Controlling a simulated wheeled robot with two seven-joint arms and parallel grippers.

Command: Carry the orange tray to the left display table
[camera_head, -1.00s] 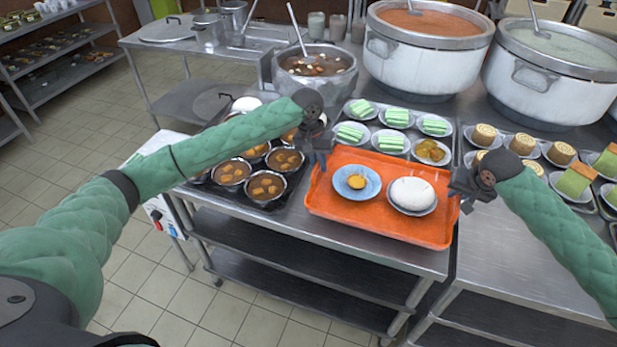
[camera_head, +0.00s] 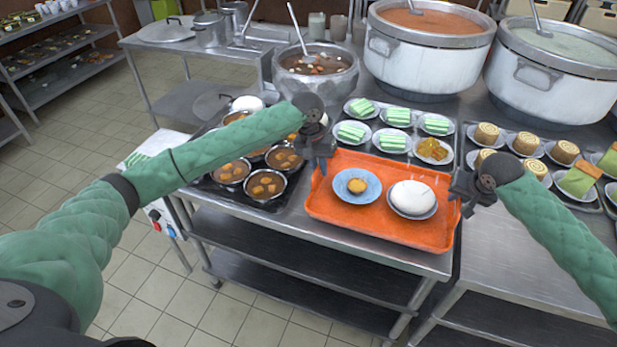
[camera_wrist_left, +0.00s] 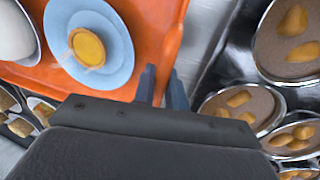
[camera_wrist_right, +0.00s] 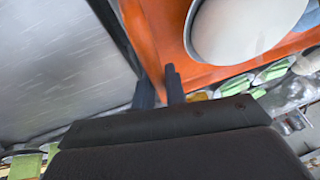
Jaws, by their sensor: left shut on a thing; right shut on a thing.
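The orange tray (camera_head: 380,228) lies on or just above the steel table at the centre of the head view; I cannot tell if it is lifted. It carries a blue plate (camera_head: 345,187) with a small yellow item and a white plate with a white bun (camera_head: 412,196). My left gripper (camera_head: 322,166) is shut on the tray's left rim, also seen in the left wrist view (camera_wrist_left: 140,55). My right gripper (camera_head: 464,201) is shut on the tray's right rim, which shows in the right wrist view (camera_wrist_right: 150,45).
Bowls of brown soup (camera_head: 267,184) stand close left of the tray. Plates of green cakes (camera_head: 392,142) and rolled cakes (camera_head: 526,144) stand behind and right. Large stockpots (camera_head: 430,60) stand at the back. Shelves (camera_head: 60,55) stand far left, with open floor (camera_head: 75,130) before them.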

